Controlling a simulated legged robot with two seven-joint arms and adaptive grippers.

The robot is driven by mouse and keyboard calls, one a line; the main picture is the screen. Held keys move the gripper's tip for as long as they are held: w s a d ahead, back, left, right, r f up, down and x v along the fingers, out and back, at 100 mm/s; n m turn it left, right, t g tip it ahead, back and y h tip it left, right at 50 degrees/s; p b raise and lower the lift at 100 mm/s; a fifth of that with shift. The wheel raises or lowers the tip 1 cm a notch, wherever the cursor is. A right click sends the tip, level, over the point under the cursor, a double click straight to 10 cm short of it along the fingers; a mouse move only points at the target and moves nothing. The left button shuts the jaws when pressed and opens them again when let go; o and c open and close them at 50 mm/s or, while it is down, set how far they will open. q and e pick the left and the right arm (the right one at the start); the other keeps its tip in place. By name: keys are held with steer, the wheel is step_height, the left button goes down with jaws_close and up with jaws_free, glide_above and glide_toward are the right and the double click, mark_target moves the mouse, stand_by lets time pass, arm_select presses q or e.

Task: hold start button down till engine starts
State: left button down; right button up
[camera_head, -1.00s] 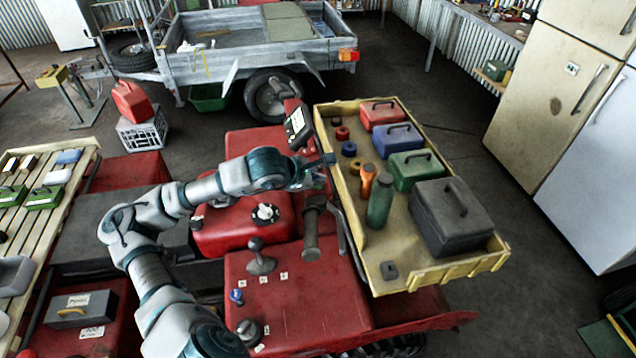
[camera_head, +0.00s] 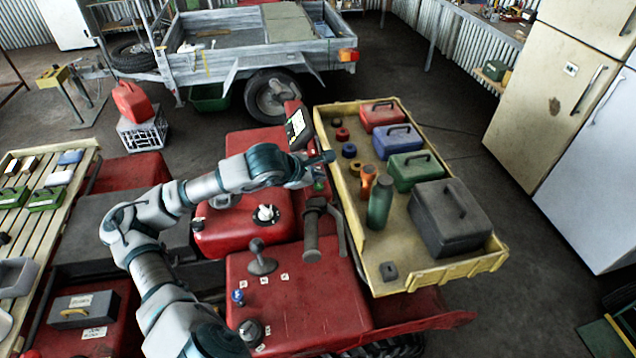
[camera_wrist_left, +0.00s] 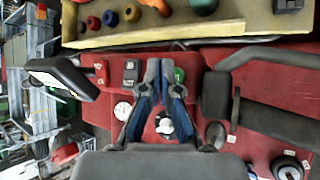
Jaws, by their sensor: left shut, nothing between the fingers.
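A green button (camera_wrist_left: 179,75) shows on the red quad panel in the left wrist view, just right of my left gripper's fingertips (camera_wrist_left: 160,66). Part of it is hidden by a finger, and I cannot tell whether the fingers touch it. In the head view my left gripper (camera_head: 323,160) is over the handlebar area, beside the yellow tray, with a small green spot (camera_head: 319,184) just below it. The gripper is shut and empty. A black rocker switch (camera_wrist_left: 131,70) sits left of the fingers in the wrist view. My right gripper is not in view.
A display (camera_head: 296,126) stands behind the gripper. A black handlebar grip (camera_head: 311,232) is in front. The yellow tray (camera_head: 440,276) on the right holds toolboxes (camera_head: 451,218), bottles and tape rolls. A gear lever (camera_head: 261,258) rises from the red body.

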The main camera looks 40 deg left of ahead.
mark_target(317, 186)
arm_select(q)
steer(key=shift+r, duration=0.15)
step_height(317, 186, up, 5)
steer(key=p, duration=0.4)
steer(key=shift+r, duration=0.1)
stand_by(0.7)
